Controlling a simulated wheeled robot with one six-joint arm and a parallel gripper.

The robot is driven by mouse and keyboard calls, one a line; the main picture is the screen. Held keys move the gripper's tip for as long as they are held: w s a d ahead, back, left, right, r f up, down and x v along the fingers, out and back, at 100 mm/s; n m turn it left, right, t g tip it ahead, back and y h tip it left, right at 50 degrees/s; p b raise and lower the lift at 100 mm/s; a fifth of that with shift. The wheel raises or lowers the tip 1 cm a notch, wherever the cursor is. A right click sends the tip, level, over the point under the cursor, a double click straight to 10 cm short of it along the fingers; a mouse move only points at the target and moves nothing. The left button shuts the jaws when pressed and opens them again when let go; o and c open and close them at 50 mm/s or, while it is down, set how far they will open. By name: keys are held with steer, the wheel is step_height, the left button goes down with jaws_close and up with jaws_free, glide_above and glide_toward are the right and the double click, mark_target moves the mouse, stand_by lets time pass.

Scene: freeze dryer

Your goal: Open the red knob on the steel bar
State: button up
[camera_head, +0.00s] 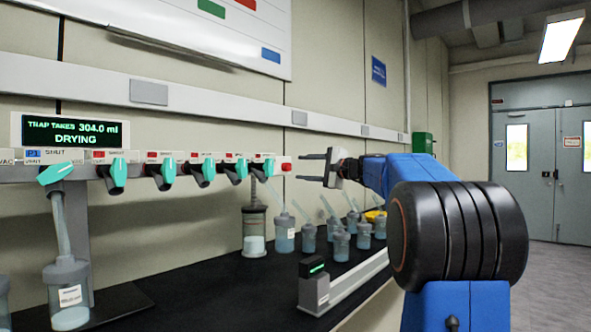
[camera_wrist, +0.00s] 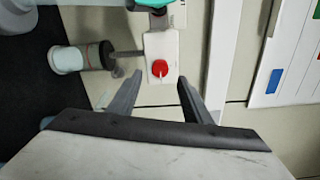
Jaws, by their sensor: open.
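The red knob (camera_head: 287,167) is on the white end block at the right end of the steel bar (camera_head: 82,172). In the wrist view the red knob (camera_wrist: 160,68) faces me on its white block (camera_wrist: 165,45), with a pale line across its face. My gripper (camera_head: 314,168) is to the right of the knob in the head view, with its fingers pointing left towards it. In the wrist view my gripper (camera_wrist: 157,82) is open, and its fingers spread to either side below the knob. They appear apart from it, with nothing between them.
Teal valves (camera_head: 164,173) line the bar to the left, one holding a hanging flask (camera_head: 70,290). Several flasks (camera_head: 341,245) and a cylinder vessel (camera_head: 254,232) stand on the black bench (camera_head: 190,280). A small grey device (camera_head: 313,286) is at its front edge. A display (camera_head: 72,132) reads DRYING.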

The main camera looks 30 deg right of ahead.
steer(key=v, duration=1.1)
steer(key=shift+s, duration=0.1)
